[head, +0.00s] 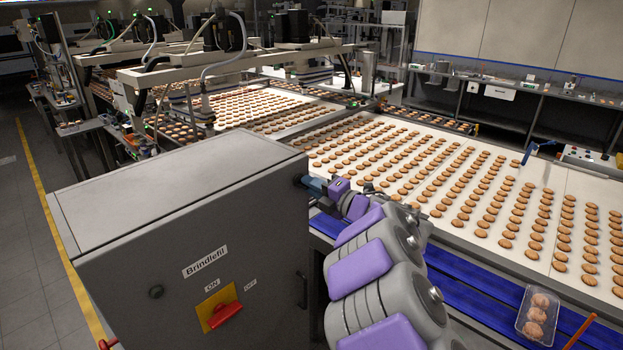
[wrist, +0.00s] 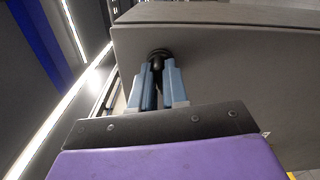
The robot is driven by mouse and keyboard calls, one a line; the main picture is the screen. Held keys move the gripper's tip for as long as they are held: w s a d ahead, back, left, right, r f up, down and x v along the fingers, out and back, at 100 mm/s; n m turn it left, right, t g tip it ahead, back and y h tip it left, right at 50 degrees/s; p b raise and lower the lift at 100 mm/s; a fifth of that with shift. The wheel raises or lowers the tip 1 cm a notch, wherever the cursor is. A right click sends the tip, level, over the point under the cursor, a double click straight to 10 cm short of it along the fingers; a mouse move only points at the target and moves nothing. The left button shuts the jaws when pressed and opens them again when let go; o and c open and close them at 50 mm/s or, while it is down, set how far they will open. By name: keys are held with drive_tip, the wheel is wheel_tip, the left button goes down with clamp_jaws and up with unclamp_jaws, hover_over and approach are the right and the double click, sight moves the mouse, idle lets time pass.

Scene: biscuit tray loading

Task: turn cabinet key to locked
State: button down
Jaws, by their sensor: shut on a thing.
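The grey cabinet (head: 180,255) stands at the front left, with a "Brindlefil" label on its front. My gripper (head: 308,184) is at the cabinet's right side, near the top edge. In the wrist view, my gripper's blue fingers (wrist: 158,90) are shut on a small dark key (wrist: 157,64). The key sits at a round black collar (wrist: 158,53) on the cabinet's side face, which also shows in the wrist view (wrist: 230,80). The fingers hide most of the key, so I cannot tell its turn angle. In the head view the key is hidden.
A conveyor (head: 490,240) with rows of biscuits lies behind my arm. A clear tray (head: 522,328) of biscuits is at lower right.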

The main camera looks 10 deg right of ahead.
drive_tip(key=shift+f+m+p, duration=0.1)
drive_tip(key=shift+m+p, duration=0.6)
drive_tip(key=shift+m, duration=0.3)
drive_tip(key=c, duration=1.2)
unclamp_jaws()
drive_tip(key=shift+w+d+f, duration=0.1)
drive_tip(key=shift+w, duration=0.05)
drive_tip(key=shift+d, duration=0.1)
drive_tip(key=b+v, duration=0.1)
drive_tip(key=v, duration=1.6)
drive_tip(key=shift+s+d, duration=0.15)
drive_tip(key=shift+s, duration=0.05)
drive_tip(key=shift+w, duration=0.1)
